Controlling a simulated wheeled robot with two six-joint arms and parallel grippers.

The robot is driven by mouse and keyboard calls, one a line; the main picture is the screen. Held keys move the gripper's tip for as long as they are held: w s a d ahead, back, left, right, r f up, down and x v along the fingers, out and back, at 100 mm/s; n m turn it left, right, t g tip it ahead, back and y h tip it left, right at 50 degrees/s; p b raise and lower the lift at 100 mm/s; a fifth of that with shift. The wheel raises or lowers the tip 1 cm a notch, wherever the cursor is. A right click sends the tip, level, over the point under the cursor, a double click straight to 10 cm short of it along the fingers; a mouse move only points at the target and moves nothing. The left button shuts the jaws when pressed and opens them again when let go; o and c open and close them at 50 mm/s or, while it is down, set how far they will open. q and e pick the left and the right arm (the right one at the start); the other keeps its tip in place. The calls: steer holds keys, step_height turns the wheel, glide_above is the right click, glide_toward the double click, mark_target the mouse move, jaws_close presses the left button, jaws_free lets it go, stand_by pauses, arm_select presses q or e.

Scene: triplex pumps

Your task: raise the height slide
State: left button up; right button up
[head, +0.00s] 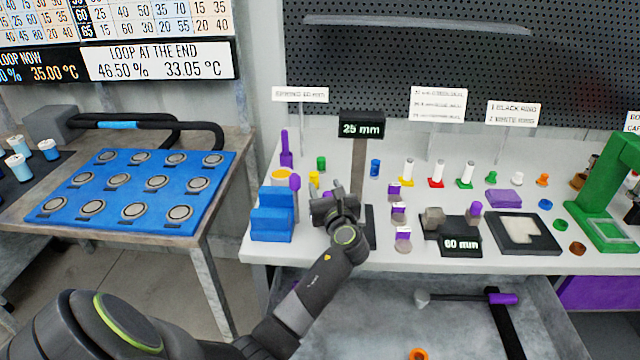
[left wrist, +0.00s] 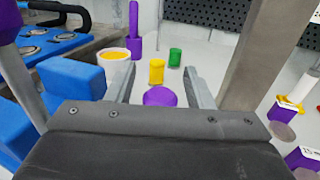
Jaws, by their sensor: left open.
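The height gauge has a grey upright post (head: 358,165) under a black display (head: 361,128) that reads "25 mm". The post also shows in the left wrist view (left wrist: 245,60), just right of the right finger. My left gripper (head: 328,192) is at the post's left side, above the white table. In the left wrist view its two fingers (left wrist: 161,72) are apart. A round purple knob (left wrist: 160,96) shows between them; I cannot tell whether they touch it. The slide itself is mostly hidden behind my gripper in the head view. My right gripper is not in view.
A blue stepped block (head: 272,222) stands close left of my gripper. A yellow cylinder (left wrist: 156,71) and a green one (left wrist: 175,57) stand beyond the fingers. A "60 mm" fixture (head: 461,245) and small parts lie to the right. An open drawer (head: 390,310) is below.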

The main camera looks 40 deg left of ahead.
arm_select(q)
steer(key=shift+r, duration=0.1)
steer(key=shift+c, duration=0.2)
jaws_close()
step_height(320, 180, up, 11)
steer(key=p, duration=1.2)
steer(key=shift+p, duration=0.3)
steer(key=shift+w+r, duration=0.1)
